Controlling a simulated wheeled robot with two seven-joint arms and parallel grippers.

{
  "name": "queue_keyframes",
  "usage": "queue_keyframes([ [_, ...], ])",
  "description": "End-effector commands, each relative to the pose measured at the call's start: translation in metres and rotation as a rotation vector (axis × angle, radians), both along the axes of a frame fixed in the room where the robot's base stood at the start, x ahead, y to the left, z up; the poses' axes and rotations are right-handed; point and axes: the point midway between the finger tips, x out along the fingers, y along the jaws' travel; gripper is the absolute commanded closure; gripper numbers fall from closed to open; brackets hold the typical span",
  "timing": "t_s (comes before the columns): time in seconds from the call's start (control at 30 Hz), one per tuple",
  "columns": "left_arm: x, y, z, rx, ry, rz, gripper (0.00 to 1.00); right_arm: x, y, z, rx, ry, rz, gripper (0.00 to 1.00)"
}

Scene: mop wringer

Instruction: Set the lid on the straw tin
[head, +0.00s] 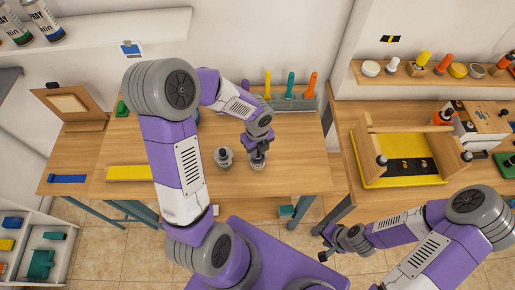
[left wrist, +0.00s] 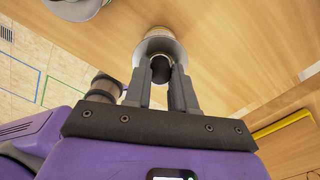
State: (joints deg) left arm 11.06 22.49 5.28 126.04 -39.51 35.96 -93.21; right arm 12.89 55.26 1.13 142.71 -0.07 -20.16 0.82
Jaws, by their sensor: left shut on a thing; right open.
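My left gripper (head: 258,157) points down over the table and is shut on the dark knob of a lid. In the left wrist view the fingers (left wrist: 161,72) close round this knob, and the pale round lid (left wrist: 160,45) shows beyond it. A light, patterned tin (head: 258,166) is directly under the gripper. The lid lines up roughly with it; I cannot tell whether they touch. A grey metal container (head: 223,158) stands just left of it, and a grey round thing is cut off at the wrist view's top edge. My right gripper (head: 323,249) is open and empty, in front of the tables.
The wooden table (head: 295,178) is clear right of the tin. A yellow strip (head: 128,173) lies at its left, and a grey rack (head: 290,103) with coloured handles stands at the back. A yellow tray fixture (head: 405,170) sits on the right bench.

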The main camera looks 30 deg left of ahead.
Motion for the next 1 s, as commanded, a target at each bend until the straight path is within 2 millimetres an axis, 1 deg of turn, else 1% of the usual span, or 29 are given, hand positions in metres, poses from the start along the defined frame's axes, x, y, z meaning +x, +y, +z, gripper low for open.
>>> queue_keyframes([
  [0.13,0.000,0.000,0.000,0.000,0.000,0.000,0.99,0.000,0.000,0.000,0.000,0.000,0.000,0.44],
  [0.17,0.000,0.000,0.000,0.000,0.000,0.000,0.74,0.000,0.000,0.000,0.000,0.000,0.000,0.44],
  [0.3,0.000,0.000,0.000,0.000,0.000,0.000,0.52,0.000,0.000,0.000,0.000,0.000,0.000,0.44],
  [0.33,0.000,0.000,0.000,0.001,0.001,0.000,0.48,0.000,0.000,0.000,0.000,0.000,0.000,0.44],
  [0.37,0.000,0.000,0.000,0.000,0.000,0.000,0.45,0.000,0.000,0.000,0.000,0.000,0.000,0.44],
  [0.67,0.000,0.000,0.001,0.001,0.001,0.000,0.45,0.000,0.000,0.001,0.000,0.000,0.000,0.44],
  [0.77,0.000,0.000,0.005,0.000,0.000,0.000,0.45,0.000,0.000,0.005,0.000,0.000,0.000,0.44],
  [1.0,0.000,0.000,0.023,0.000,0.000,0.000,0.45,0.000,0.000,0.022,0.000,0.000,0.000,0.44],
])
